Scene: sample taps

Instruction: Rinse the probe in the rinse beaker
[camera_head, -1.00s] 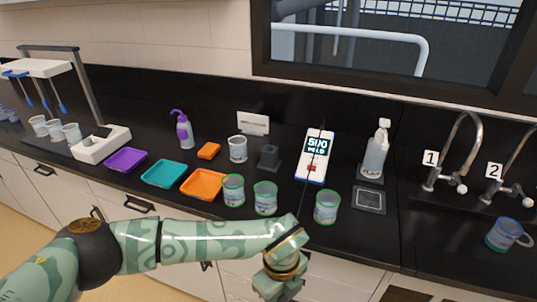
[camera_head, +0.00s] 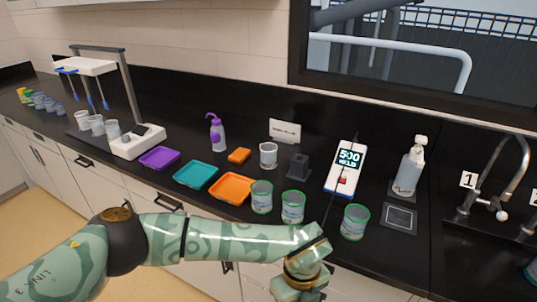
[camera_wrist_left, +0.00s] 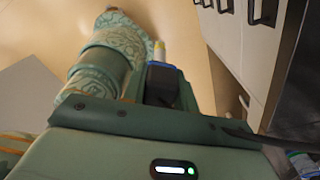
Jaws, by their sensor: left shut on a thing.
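My left gripper (camera_wrist_left: 162,85) is shut on what seems to be the probe (camera_wrist_left: 160,50), a slim piece with a pale yellow end and a blue edge in the left wrist view. Most of its body is hidden. In the head view my left wrist hangs at the bottom centre, in front of the counter, and its jaws are not clearly visible. A thin dark cable runs from the white meter (camera_head: 346,168) toward that wrist. A clear beaker (camera_head: 268,156) without a green rim stands behind the orange tray; I cannot tell whether it is the rinse beaker. My right gripper is not in view.
Green-rimmed beakers (camera_head: 292,208) stand along the front edge of the counter. Purple, teal and orange (camera_head: 232,188) trays lie to their left. Tap 1 (camera_head: 505,180) is at right.

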